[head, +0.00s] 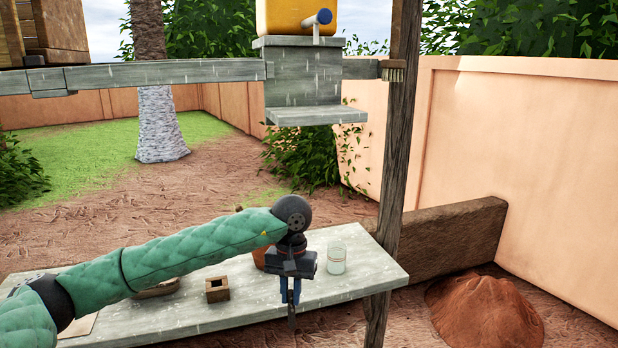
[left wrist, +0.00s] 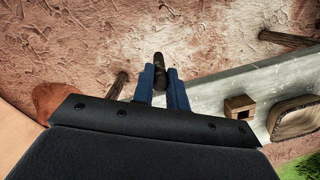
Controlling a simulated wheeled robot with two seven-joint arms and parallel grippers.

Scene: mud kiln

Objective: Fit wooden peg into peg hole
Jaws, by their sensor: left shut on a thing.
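My left gripper (head: 290,298) points down near the front edge of the grey table, with its blue fingers shut on a dark wooden peg (head: 292,320). In the left wrist view the peg (left wrist: 160,68) sits between the fingertips (left wrist: 162,82), and the gripper is around the table's front edge. A small brown wooden block with a square peg hole (head: 217,290) stands on the table, left of the gripper in the head view. It also shows in the left wrist view (left wrist: 240,106), to the right of the peg and apart from it. My right gripper is not in view.
A glass jar (head: 336,258) stands right of the gripper on the table (head: 365,275). A terracotta pot (head: 258,259) is partly hidden behind my arm. A shallow brown tray (head: 157,291) lies left of the block. A wooden post (head: 396,150) rises at the table's right end.

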